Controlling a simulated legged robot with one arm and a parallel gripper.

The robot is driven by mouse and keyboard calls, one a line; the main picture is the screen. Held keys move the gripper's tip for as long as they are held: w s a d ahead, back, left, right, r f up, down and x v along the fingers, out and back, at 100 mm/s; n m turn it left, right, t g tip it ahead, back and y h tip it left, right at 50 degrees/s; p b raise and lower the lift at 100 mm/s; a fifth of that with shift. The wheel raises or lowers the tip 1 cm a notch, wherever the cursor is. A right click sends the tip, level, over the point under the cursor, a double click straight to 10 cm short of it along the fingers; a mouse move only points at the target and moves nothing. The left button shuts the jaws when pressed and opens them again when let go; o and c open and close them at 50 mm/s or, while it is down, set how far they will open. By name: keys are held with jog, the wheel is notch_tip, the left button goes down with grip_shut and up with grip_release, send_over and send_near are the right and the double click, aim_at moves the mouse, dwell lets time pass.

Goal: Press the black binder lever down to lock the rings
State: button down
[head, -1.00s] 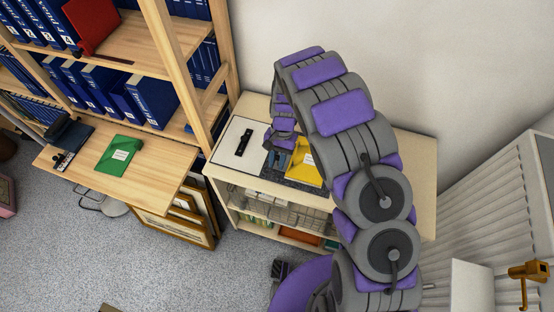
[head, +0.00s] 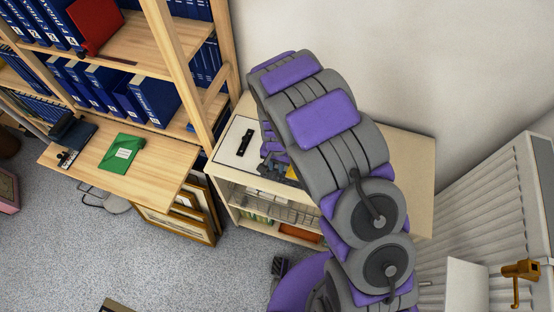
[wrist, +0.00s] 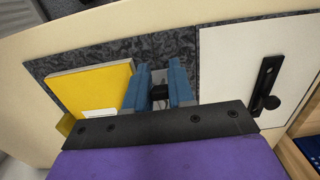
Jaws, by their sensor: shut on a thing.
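A long black lever-like fitting (head: 245,142) lies on a white board at the left of the cabinet top. It also shows in the wrist view (wrist: 265,82), with a round knob at its near end. In the wrist view my gripper (wrist: 159,92) has two blue fingers over a dark mottled mat, left of the white board and apart from the fitting. A small black piece shows between the fingers; I cannot tell what it is. In the head view my arm largely hides the gripper. No rings can be made out.
A yellow folder (wrist: 88,92) lies on the dark mat (wrist: 125,55), left of the fingers. The white board (head: 230,150) is otherwise clear. A shelf of blue binders (head: 155,98) stands left of the cabinet; a green folder (head: 121,151) lies on its desk board.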

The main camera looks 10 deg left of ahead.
jog(key=shift+s+f+t, duration=0.25)
jog(key=shift+s+t, duration=0.2)
jog(key=shift+t, duration=0.65)
jog(key=shift+a+f+t, duration=0.1)
jog(key=shift+t, duration=0.3)
jog(key=c, duration=1)
grip_release()
jog(key=shift+c, duration=0.2)
jog(key=p+v, duration=0.3)
jog(key=v, duration=1.4)
jog(key=shift+a, duration=0.3)
jog(key=shift+s, duration=0.1)
